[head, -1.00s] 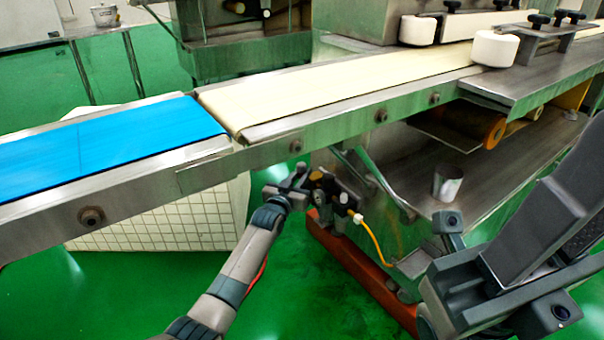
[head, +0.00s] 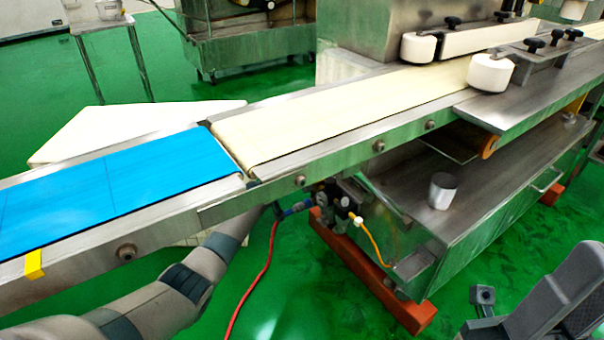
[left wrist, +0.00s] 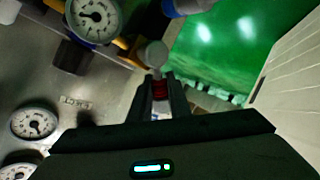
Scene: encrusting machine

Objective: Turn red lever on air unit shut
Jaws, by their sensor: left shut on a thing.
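The air unit (head: 338,203) is a cluster of dark fittings under the conveyor in the head view. In the left wrist view, the red lever (left wrist: 160,91) shows as a small red patch between the fingers of my left gripper (left wrist: 161,82), which is shut on it. A round grey knob-like part stands just beyond the fingertips. Most of the lever is hidden by the fingers. In the head view my left arm reaches under the conveyor, and its gripper is hidden there. Part of my right arm shows at the lower right; its finger state is unclear.
The conveyor (head: 330,118) with its blue belt section (head: 110,185) runs over my left arm. Round gauges (left wrist: 93,18) sit beside my left gripper. A red hose (head: 258,275) and a yellow hose (head: 372,240) hang near the unit. A metal cup (head: 442,190) stands on the lower shelf.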

